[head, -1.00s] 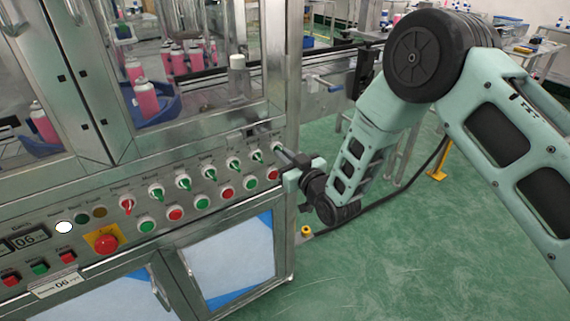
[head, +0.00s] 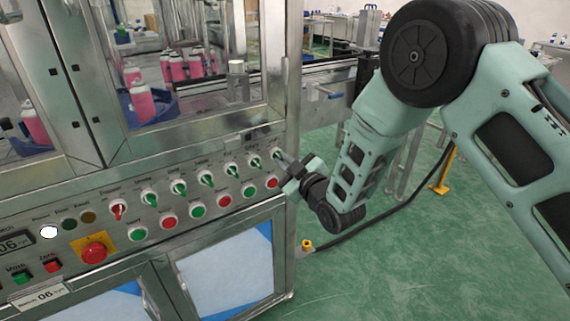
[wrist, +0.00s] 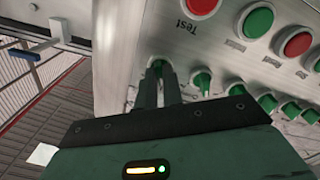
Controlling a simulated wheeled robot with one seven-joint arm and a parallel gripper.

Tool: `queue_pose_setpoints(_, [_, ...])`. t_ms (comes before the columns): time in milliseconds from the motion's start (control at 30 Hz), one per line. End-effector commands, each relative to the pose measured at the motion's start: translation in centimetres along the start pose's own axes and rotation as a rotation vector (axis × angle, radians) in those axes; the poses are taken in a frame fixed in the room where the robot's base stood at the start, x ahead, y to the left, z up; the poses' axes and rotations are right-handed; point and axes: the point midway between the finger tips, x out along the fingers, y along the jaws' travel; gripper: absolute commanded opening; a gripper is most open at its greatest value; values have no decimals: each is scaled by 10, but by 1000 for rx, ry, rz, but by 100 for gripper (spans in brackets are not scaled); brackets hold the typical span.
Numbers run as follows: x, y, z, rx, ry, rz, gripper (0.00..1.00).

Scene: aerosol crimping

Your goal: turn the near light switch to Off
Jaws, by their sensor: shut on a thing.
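A row of rotary selector switches runs along the sloping control panel (head: 190,225) of the machine. The switch at the right end of the row (head: 275,153) is green on a pale round base, and my gripper (head: 284,158) is at it. In the wrist view my gripper's two fingers (wrist: 160,82) are close together around the knob of this switch (wrist: 157,62). The fingers hide most of the knob, so its exact angle and label cannot be read. The neighbouring green switch (head: 255,161) stands free just to the left.
Below the switches is a row of red and green push buttons; a red one (head: 272,183) is close under my gripper. A red emergency button (head: 94,250) on a yellow plate is at the left. Green floor (head: 400,260) is open to the right of the cabinet.

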Motion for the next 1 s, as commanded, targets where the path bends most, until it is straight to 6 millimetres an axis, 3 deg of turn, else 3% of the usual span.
queue_pose_setpoints(267, [0, 0, 0, -2, -1, -1, 0])
queue_pose_setpoints(300, [0, 0, 0, -2, -1, -1, 14])
queue_pose_setpoints(367, [0, 0, 0, -1, -1, -1, 30])
queue_pose_setpoints(767, [-7, 0, 0, 0, 0, 0, 30])
queue_pose_setpoints(1000, [-51, 0, 2, 0, -3, -1, 30])
